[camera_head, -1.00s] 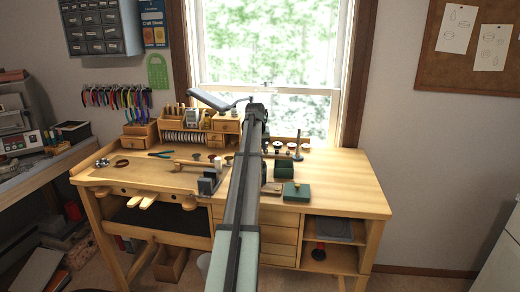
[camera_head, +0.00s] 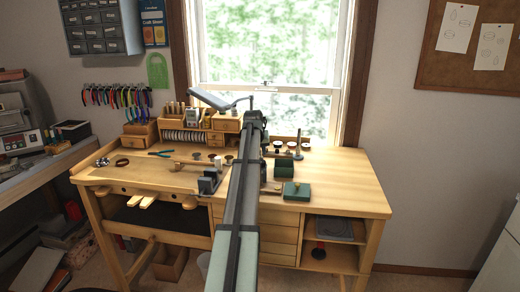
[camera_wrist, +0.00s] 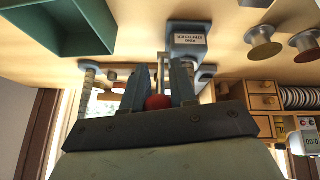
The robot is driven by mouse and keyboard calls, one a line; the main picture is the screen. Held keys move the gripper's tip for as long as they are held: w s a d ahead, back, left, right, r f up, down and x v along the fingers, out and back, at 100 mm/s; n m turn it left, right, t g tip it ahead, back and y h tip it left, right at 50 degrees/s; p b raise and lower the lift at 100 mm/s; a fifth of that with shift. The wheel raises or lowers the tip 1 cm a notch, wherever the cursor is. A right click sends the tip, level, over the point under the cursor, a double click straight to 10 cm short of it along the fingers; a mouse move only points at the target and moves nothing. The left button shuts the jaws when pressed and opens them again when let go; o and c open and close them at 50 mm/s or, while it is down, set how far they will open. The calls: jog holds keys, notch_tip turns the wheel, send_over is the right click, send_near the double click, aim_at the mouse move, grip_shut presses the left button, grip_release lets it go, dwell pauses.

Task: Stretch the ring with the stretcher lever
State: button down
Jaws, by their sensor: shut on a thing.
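In the wrist view, the ring stretcher (camera_wrist: 187,41) has a grey-blue base with a lettered label plate, and it stands on the wooden bench. The lever's round red knob (camera_wrist: 158,102) sits between the two fingers of my gripper (camera_wrist: 158,90). The fingers are closed on the knob from both sides. The rest of the lever is largely hidden by the fingers and the gripper body. I cannot make out the ring in either view. In the head view my own arm covers the gripper and the stretcher.
A dark grey device (camera_head: 209,181) is close on the left. The bench's right side (camera_head: 345,180) is clear.

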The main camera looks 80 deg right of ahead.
jog(key=shift+a+f, duration=1.1)
jog(key=shift+f, duration=0.25)
jog(key=shift+d, duration=0.1)
dwell(0.5)
jog(key=c, duration=0.9)
grip_release()
jog(key=shift+c, duration=0.2)
jog(key=shift+r, duration=0.1)
jog(key=v, duration=1.3)
jog(key=shift+r, duration=0.35)
jog(key=shift+c, duration=0.4)
